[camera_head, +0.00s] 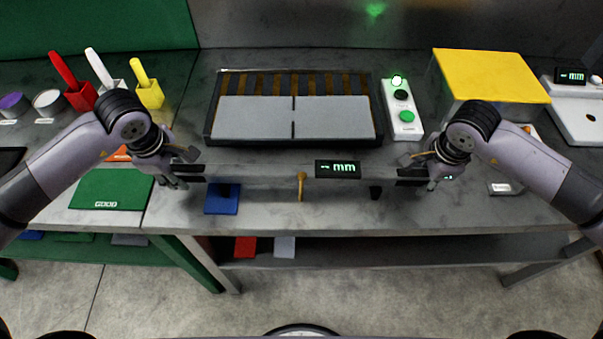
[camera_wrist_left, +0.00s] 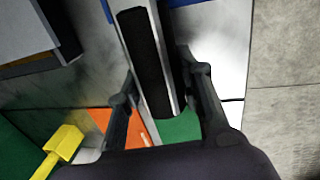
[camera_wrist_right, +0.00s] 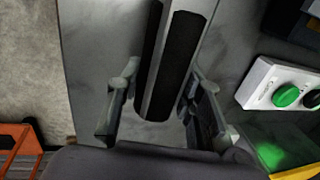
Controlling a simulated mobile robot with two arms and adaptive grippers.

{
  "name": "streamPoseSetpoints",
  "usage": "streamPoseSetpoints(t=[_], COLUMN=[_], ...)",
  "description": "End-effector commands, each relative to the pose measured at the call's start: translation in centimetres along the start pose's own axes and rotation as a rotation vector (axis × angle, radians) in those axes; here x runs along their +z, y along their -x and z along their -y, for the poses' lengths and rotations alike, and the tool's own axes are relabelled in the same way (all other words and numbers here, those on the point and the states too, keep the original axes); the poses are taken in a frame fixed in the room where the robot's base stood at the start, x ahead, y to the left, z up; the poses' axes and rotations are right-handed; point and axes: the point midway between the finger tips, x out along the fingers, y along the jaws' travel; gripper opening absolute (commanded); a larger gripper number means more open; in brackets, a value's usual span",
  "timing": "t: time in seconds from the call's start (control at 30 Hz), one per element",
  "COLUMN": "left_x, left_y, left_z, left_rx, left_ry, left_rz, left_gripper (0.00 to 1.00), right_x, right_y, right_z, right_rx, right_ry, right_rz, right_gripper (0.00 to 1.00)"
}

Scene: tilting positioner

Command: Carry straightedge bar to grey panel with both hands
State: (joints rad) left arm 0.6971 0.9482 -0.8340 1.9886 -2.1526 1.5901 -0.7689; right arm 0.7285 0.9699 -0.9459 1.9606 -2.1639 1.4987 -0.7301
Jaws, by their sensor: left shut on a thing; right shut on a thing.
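The straightedge bar (camera_head: 255,171) is a long, pale metal bar lying level across the head view, in front of the grey panel (camera_head: 250,118). Its black grip shows in the left wrist view (camera_wrist_left: 146,60) and the right wrist view (camera_wrist_right: 174,65). My left gripper (camera_head: 184,176) is shut on the bar's left end. My right gripper (camera_head: 416,173) is shut on its right end. The grey panel lies in a dark frame and has a dark slot down its middle. The bar is apart from the panel. A small mm display (camera_head: 338,169) appears at the bar.
A white button box (camera_head: 404,118) stands right of the panel, beside a yellow-topped stand (camera_head: 490,73). Red, white and yellow holders (camera_head: 150,96) stand at the left, above a green GOOD mat (camera_head: 112,190). A blue block (camera_head: 221,200) sits near the bench's front edge.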

Motion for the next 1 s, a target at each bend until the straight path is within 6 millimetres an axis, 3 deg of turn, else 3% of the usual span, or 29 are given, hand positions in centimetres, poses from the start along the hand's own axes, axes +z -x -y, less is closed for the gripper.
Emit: streamPoseSetpoints(t=[0.63, 1.0], left_x=[0.0, 0.0], left_y=[0.1, 1.3], left_z=[-0.1, -0.5], left_rx=[0.002, 0.009], left_ry=[0.001, 0.002], left_rz=[0.000, 0.001], left_gripper=[0.00, 0.00], right_x=[0.0, 0.0], right_y=[0.1, 1.3], right_z=[0.1, 0.5], right_rx=[-0.002, -0.008], right_ry=[0.000, -0.001], right_rz=[0.000, 0.001], right_gripper=[0.00, 0.00])
